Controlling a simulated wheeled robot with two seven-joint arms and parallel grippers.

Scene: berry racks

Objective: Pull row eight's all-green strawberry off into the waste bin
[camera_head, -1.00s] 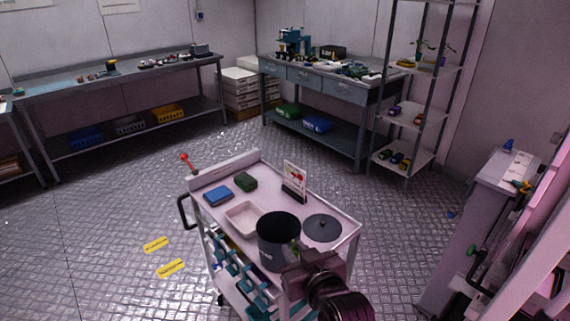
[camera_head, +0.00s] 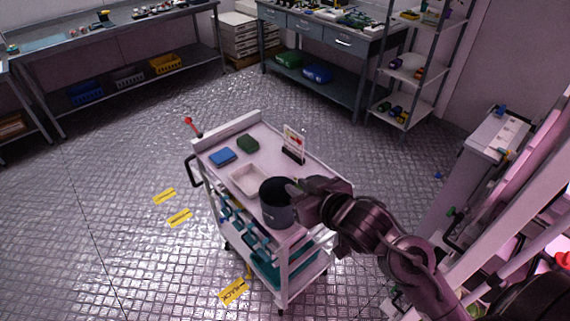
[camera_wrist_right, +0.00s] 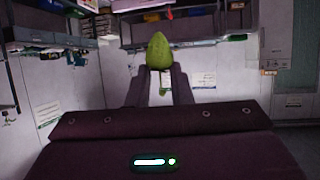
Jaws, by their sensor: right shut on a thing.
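An all-green strawberry (camera_wrist_right: 159,50) is held upright between the fingertips of my right gripper, as the right wrist view shows. In the head view my right gripper (camera_head: 296,188) is at the right side of the dark round bin (camera_head: 276,214), with its tips by the rim. The strawberry cannot be made out there, and I cannot tell whether the tips are over the opening. The bin stands on the white cart (camera_head: 262,134). My left gripper is out of view.
The cart also bears a pale tray (camera_head: 236,190), a blue block (camera_head: 222,157), a green block (camera_head: 248,144) and a small sign (camera_head: 294,140). My right arm covers the cart's right part. Pink-lit rack posts (camera_head: 527,190) stand at the right. Floor left of the cart is open.

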